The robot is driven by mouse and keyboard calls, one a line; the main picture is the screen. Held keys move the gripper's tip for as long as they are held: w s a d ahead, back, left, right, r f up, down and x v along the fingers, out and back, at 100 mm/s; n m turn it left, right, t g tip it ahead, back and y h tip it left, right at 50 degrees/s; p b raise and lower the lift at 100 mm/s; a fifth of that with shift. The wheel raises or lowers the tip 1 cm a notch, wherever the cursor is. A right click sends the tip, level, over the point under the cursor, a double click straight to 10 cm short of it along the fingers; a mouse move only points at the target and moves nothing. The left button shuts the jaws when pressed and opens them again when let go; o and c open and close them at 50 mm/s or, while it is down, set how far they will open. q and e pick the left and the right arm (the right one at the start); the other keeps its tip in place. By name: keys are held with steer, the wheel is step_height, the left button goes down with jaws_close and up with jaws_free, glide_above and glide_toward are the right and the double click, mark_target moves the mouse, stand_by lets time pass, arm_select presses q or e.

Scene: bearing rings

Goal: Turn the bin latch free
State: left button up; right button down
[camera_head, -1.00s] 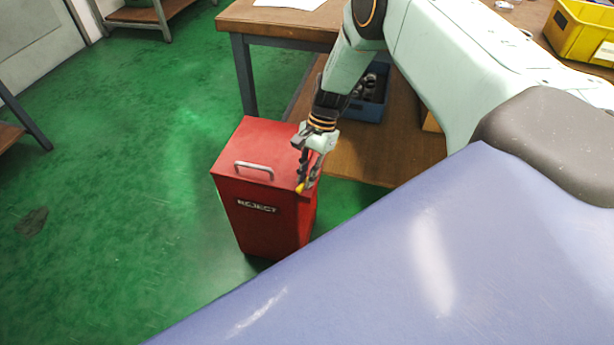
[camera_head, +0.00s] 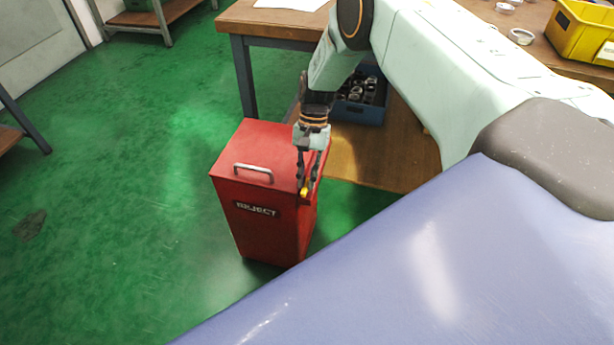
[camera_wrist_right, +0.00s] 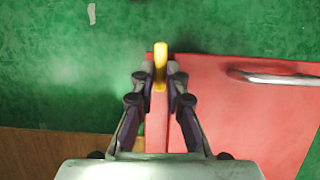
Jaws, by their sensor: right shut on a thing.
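The red bin (camera_head: 262,226) marked REJECT stands on the green floor, with a grey bar handle (camera_head: 254,172) on its lid. The yellow latch (camera_head: 304,192) is at the lid's front right corner. My right gripper (camera_head: 305,184) points down at that corner, its fingers on either side of the latch. In the right wrist view the yellow latch (camera_wrist_right: 160,66) lies between the fingertips (camera_wrist_right: 160,80), which are shut on it; the handle (camera_wrist_right: 275,78) is to the right. The latch's lower part is hidden by the fingers. My left gripper is not in view.
A wooden bench (camera_head: 272,22) stands behind the bin, with a lower shelf (camera_head: 385,160) carrying a blue crate (camera_head: 362,115) of rings. A yellow bin (camera_head: 580,35) sits on the bench top at the right.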

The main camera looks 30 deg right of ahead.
steer(key=c, duration=1.4)
jaws_free()
steer(key=shift+o, duration=0.2)
steer(key=v, duration=1.2)
